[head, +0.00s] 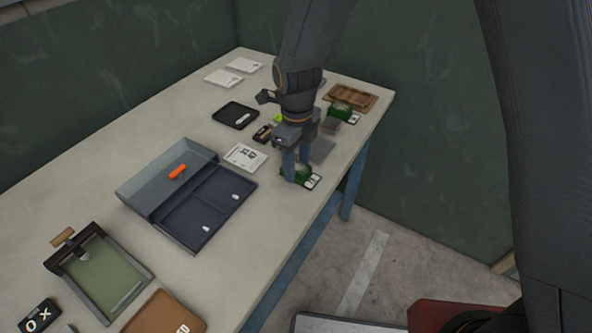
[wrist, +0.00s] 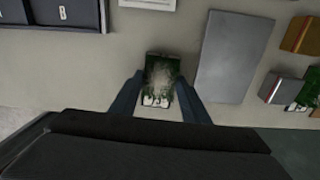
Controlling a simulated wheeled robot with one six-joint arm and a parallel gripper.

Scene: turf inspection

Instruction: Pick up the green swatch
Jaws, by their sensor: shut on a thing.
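A green turf swatch (head: 301,174) with a white label lies at the right front edge of the table in the head view. My gripper (head: 296,174) points down over it, its blue fingers on either side. In the wrist view the swatch (wrist: 160,76) sits between the two fingers (wrist: 158,92), with a pale patch and white marks on its near end. The gripper is shut on it. I cannot tell whether it touches the table. A second green piece (head: 341,112) with a white label lies farther back, by the brown tray.
The table (head: 110,170) also holds an open blue-grey case (head: 165,172) with an orange item (head: 177,172), a white card (head: 245,157), a black tray (head: 236,115) and a brown tray (head: 350,96). A grey plate (wrist: 232,55) lies right of the swatch in the wrist view.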

